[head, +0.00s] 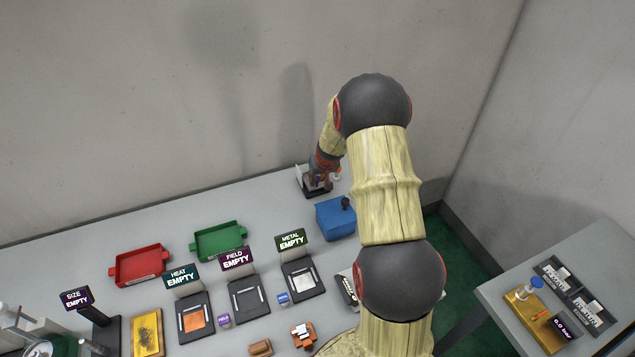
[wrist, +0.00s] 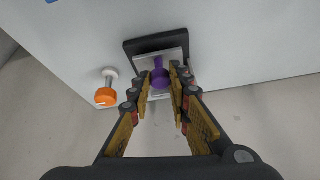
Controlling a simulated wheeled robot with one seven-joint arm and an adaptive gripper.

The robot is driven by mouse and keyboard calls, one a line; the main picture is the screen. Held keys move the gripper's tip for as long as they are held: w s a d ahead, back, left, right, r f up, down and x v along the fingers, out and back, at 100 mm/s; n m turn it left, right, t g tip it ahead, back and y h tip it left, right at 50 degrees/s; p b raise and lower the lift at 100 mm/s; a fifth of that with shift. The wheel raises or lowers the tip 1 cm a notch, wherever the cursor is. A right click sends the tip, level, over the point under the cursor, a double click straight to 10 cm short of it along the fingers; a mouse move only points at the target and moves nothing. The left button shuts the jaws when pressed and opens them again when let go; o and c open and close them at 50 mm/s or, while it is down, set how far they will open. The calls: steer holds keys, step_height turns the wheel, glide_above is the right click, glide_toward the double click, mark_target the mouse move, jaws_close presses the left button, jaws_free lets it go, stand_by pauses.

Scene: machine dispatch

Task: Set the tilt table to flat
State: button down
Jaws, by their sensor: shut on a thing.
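A small device with a pale plate on a dark base stands at the back of the table, near the wall. In the wrist view I see its plate (wrist: 168,54) and dark base (wrist: 136,44), with a purple lever and knob (wrist: 161,79) at the plate. My gripper (wrist: 159,74) has its fingers on either side of the purple knob and is shut on it. In the head view my gripper (head: 319,183) is at this device, and the arm and fingers hide much of it. I cannot tell the plate's exact tilt.
An orange knob (wrist: 106,97) on a white stem stands close beside the device. A blue box (head: 334,222) is in front of it. Green (head: 218,242) and red (head: 139,266) trays and several signed stations lie to the left. A side table (head: 590,262) stands at right.

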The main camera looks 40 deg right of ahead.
steer(key=c, duration=1.7)
jaws_free()
steer(key=shift+o, duration=0.2)
steer(key=v, duration=1.2)
steer(key=shift+a+f, duration=0.1)
